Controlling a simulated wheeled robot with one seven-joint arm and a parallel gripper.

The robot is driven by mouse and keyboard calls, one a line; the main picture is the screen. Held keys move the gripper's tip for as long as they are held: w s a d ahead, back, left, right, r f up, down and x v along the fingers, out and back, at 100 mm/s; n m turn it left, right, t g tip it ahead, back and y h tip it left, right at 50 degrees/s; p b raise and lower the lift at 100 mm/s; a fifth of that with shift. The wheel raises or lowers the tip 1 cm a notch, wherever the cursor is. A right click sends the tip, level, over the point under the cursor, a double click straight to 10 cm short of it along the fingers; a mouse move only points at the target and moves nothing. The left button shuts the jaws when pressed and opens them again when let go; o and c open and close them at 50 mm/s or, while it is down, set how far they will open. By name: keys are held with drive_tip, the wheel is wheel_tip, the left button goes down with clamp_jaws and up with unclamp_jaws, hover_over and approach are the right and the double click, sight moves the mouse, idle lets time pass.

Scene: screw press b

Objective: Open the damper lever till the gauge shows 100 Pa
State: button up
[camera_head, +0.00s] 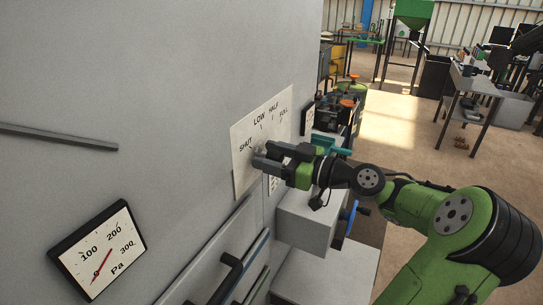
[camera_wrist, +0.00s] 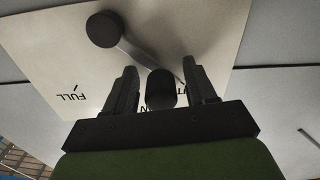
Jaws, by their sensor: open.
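The damper plate (camera_head: 243,175) is a cream panel on the grey wall, marked SHUT, LOW, HALF and FULL. In the wrist view the plate (camera_wrist: 50,40) carries a dark round pivot (camera_wrist: 105,28) with a grey lever arm (camera_wrist: 145,58) running from it. The lever's dark rounded knob (camera_wrist: 160,90) stands between my two fingers, with gaps visible at its sides. My gripper (camera_head: 262,156) is open at the plate, below the SHUT mark, and hides most of the lever in the head view. The gauge (camera_head: 98,250) reads in Pa; its red needle points near 0.
A grey bar (camera_head: 58,137) sticks out on the wall at left. Black handles (camera_head: 232,272) are on the wall below the plate. A grey box (camera_head: 308,220) with a blue handwheel stands below my gripper. Open floor and workbenches lie at right.

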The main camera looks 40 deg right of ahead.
sight(264, 140)
drive_tip(key=shift+s, duration=0.1)
drive_tip(key=shift+c, duration=0.2)
drive_tip(key=shift+f, duration=0.1)
clamp_jaws()
drive_tip(key=m+p, duration=0.1)
drive_tip(key=d+r+m+p, duration=0.1)
drive_tip(key=p, duration=0.1)
drive_tip(key=shift+w+d+r+m+p, duration=0.15)
drive_tip(key=shift+w+m+p, duration=0.15)
drive_tip(key=shift+m, duration=0.1)
drive_tip(key=shift+w+d+r+m+p, duration=0.15)
drive_tip(key=shift+d+m+p, duration=0.3)
drive_tip(key=shift+m+p, duration=0.4)
drive_tip(key=shift+w+d+r+m+p, duration=0.15)
drive_tip(key=shift+d+m+p, duration=0.25)
drive_tip(key=shift+m+p, duration=0.4)
drive_tip(key=shift+f, duration=0.1)
